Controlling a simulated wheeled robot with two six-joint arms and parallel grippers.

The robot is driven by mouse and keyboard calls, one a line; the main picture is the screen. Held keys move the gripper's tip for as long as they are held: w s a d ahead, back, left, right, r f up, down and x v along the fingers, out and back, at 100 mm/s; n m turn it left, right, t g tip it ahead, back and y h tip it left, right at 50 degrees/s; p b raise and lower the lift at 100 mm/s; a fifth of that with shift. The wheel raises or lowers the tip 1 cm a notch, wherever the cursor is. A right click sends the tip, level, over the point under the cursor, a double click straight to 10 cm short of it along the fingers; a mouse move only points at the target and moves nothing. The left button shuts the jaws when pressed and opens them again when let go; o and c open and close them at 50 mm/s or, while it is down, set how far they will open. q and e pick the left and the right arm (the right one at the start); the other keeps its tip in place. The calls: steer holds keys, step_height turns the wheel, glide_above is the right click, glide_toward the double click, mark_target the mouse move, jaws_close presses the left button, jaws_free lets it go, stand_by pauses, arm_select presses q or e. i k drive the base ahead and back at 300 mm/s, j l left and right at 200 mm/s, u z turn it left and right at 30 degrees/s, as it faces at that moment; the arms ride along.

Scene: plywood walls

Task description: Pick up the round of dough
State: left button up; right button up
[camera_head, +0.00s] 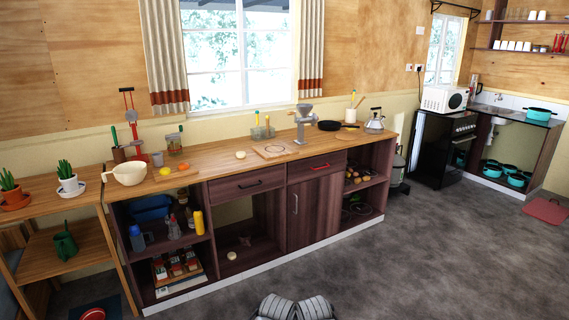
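A small pale round (240,154) that looks like dough lies on the wooden counter (215,165), left of the square board (274,151). A second pale round (232,255) lies low inside the open middle bay of the cabinet, and I cannot tell at this size which one is dough. Neither of my grippers shows fingertips. Only two grey ribbed parts, apparently mine, show at the bottom centre edge, well short of the counter.
A cream bowl (130,173), lemon and orange fruit, and a metal grinder (303,122) stand on the counter with a black pan (329,125) and kettle (374,120). A plant table (62,201) stands at left. The grey floor (400,255) before the cabinet is clear.

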mark_target(240, 155)
steer(key=i, duration=2.15)
steer(key=i+u, duration=0.15)
steer(key=i, duration=0.3)
steer(key=i+l+u, duration=0.15)
steer(key=i, duration=0.3)
steer(key=i+l+u, duration=0.1)
steer(key=i, duration=0.4)
steer(key=i+l+u, duration=0.15)
steer(key=i, duration=0.3)
steer(key=l, duration=0.1)
